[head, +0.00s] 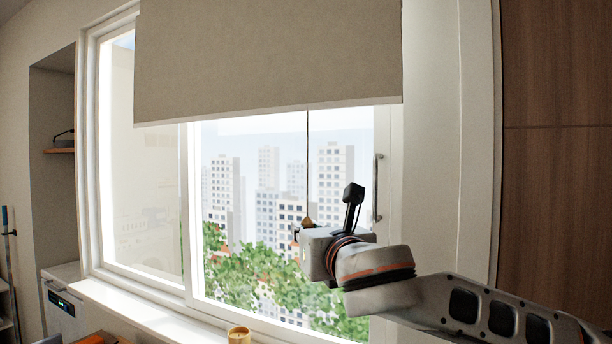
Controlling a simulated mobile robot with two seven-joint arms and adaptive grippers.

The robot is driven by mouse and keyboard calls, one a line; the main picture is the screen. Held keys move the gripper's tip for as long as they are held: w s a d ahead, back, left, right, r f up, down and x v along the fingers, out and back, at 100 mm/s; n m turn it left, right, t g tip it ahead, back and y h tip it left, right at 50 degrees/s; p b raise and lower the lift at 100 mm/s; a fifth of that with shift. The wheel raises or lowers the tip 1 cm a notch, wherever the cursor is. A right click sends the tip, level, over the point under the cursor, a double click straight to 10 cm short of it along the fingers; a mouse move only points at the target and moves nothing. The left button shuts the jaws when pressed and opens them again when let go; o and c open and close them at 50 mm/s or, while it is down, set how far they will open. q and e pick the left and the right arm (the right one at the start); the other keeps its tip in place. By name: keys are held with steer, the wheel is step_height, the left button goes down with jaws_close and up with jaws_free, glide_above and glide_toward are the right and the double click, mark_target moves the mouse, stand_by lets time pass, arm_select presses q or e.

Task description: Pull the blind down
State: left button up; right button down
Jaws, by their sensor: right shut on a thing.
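The beige roller blind (268,55) covers the upper part of the window, and its bottom bar hangs level with the upper panes. A thin dark cord (307,160) runs down from the bar to a small brown pull knob (307,221). My right gripper (302,229) comes in from the right and is shut on the knob in front of the window. Its fingers are mostly hidden behind its own body. My left gripper is not in view.
The white window frame (188,220) has a metal handle (377,188) just right of my right gripper. A yellow cup (238,335) stands near the sill below. A wood panel (560,150) bounds the right side. The space before the glass left of the gripper is clear.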

step_height(320, 180, down, 26)
stand_by(0.3)
steer(key=c, duration=1.9)
jaws_free()
steer(key=v, duration=1.2)
